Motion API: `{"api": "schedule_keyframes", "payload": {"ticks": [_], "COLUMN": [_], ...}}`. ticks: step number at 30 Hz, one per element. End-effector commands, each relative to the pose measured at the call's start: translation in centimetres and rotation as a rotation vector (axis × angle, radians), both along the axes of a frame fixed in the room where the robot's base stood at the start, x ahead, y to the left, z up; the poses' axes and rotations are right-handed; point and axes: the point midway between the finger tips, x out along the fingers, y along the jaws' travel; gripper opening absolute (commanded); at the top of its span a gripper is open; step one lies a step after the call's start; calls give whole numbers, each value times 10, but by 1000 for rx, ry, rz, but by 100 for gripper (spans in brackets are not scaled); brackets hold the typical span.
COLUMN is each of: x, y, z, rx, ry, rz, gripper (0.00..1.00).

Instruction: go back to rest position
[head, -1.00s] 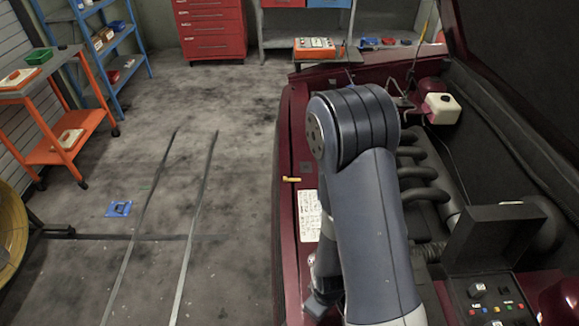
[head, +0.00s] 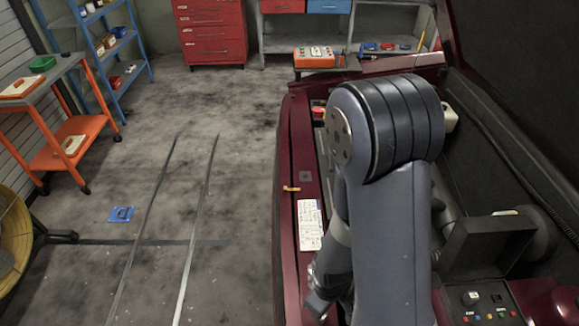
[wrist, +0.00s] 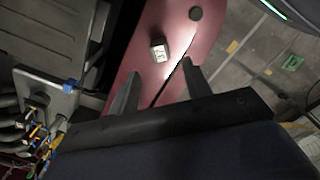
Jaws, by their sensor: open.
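My gripper (wrist: 160,68) is open in the wrist view, with its two dark fingers apart and nothing between them. My gripper end is low beside the red fender (head: 287,215), partly hidden behind my arm.
The raised hood (head: 520,70) bounds the right side. An orange cart (head: 70,145) and a blue shelf (head: 125,60) stand at left. The floor (head: 215,130) between is mostly clear.

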Motion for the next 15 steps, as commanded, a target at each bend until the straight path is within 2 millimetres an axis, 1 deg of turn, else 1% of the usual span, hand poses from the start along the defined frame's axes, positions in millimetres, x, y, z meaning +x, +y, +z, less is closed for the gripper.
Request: {"api": "schedule_keyframes", "payload": {"ticks": [4, 6, 9, 12, 15], "x": [1, 17, 34, 48, 57], "y": [0, -1, -2, -4, -5], "z": [11, 5, 3, 2, 1], "rx": [1, 1, 1, 1, 0], "ry": [-3, -2, -1, -1, 0], "rz": [-2, -61, -125, -176, -212], "gripper": [46, 46, 46, 46, 46]}}
